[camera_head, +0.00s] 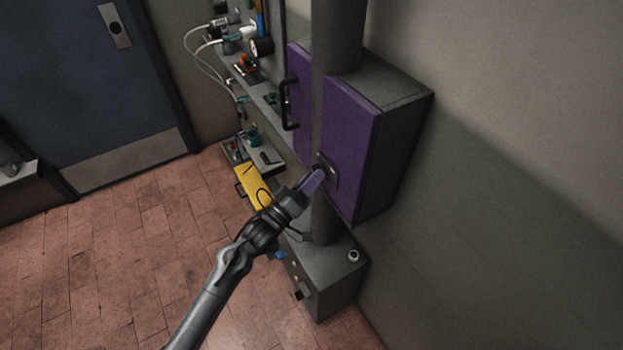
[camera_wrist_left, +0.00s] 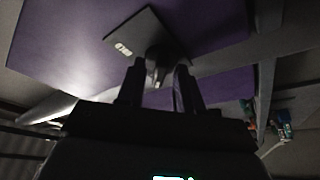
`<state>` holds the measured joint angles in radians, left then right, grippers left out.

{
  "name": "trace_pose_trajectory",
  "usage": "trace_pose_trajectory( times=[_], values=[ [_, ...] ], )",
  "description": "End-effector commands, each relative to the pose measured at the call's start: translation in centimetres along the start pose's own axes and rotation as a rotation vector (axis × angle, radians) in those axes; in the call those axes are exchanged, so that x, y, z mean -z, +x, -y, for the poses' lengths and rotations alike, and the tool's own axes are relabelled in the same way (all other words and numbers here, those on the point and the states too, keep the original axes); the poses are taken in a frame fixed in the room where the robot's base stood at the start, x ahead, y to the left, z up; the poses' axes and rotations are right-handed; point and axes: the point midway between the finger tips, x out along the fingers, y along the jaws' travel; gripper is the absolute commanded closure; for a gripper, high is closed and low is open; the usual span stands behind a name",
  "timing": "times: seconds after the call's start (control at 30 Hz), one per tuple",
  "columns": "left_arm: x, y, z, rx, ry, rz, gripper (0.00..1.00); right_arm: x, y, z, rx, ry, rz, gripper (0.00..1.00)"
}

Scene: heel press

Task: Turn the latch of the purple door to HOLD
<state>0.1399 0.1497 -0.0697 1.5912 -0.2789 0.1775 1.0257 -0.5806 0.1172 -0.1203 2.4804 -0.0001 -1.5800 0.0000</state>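The purple door (camera_head: 350,150) is the front of a grey wall cabinet in the head view, and it fills the top of the wrist view (camera_wrist_left: 60,45). Its dark latch (camera_wrist_left: 158,62) sits on a dark plate (camera_wrist_left: 146,28) with a small pale label too unclear to read. My left gripper (camera_head: 317,174) is at the latch in the head view. In the left wrist view the two fingers (camera_wrist_left: 160,77) stand apart, one on each side of the latch's lower end, with gaps showing. Contact cannot be told. My right gripper is not in view.
A grey vertical cylinder (camera_head: 338,40) crosses in front of the purple front and hides part of it. A black handle (camera_head: 289,104) is on the purple panel left of it. Shelves with cables (camera_head: 240,40), a yellow item (camera_head: 254,186) and a grey box (camera_head: 325,275) are nearby.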

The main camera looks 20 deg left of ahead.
Motion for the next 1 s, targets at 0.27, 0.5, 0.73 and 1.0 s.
trace_pose_trajectory(
  times=[0.27, 0.5, 0.73, 1.0],
  values=[
    [0.0, 0.0, 0.0, 0.0, 0.0, 0.0, 1.0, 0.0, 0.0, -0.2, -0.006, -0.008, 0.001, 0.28],
    [0.0, 0.0, 0.1, -0.003, 0.008, 0.0, 1.0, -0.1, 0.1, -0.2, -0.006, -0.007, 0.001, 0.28],
    [-0.1, -0.1, 0.2, -0.032, 0.077, 0.001, 1.0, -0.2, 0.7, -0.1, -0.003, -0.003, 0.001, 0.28],
    [-0.1, -0.1, 0.5, -0.108, 0.265, 0.002, 1.0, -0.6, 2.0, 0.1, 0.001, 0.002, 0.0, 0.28]
  ],
)
